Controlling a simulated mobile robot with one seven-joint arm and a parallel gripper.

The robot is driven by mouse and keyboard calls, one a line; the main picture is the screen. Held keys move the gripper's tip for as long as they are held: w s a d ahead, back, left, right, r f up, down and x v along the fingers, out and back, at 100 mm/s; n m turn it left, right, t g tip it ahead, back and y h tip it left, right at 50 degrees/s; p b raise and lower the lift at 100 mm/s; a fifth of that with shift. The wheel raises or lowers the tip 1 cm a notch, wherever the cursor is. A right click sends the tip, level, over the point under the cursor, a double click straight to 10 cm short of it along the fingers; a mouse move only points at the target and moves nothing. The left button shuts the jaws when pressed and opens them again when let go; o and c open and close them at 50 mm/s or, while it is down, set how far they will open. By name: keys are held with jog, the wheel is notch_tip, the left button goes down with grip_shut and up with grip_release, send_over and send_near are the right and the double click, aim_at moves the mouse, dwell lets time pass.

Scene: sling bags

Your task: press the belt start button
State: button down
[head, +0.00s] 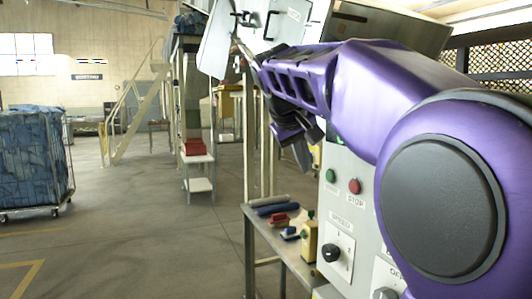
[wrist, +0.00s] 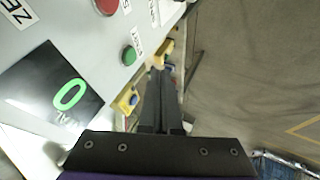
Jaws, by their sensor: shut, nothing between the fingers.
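The green button (head: 331,175) is on the grey control panel (head: 345,215) in the head view, left of the red stop button (head: 354,186). In the wrist view the green button (wrist: 129,56) is just left of my fingertips, with the red button (wrist: 106,5) at the top edge. My gripper (wrist: 158,72) is shut and empty, its dark fingers together. It also shows in the head view (head: 303,160), up and left of the green button. The fingers appear apart from the button; the exact gap is unclear.
A speed knob (head: 331,252) sits lower on the panel. A display with a green zero (wrist: 68,95) is left of my fingers. A side table (head: 262,232) holds several small items.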

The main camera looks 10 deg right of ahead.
aim_at(330, 173)
jog(key=d+f, duration=0.1)
jog(key=w+d, duration=0.1)
jog(key=d, duration=0.1)
jog(key=w+d+f, duration=0.1)
jog(key=d, duration=0.1)
jog(key=shift+w+d+f, duration=0.15)
jog(key=shift+f, duration=0.15)
jog(key=shift+w+d+r+p, duration=0.1)
jog(key=shift+d+r+p, duration=0.05)
jog(key=shift+d+p, duration=0.25)
jog(key=shift+d, duration=0.55)
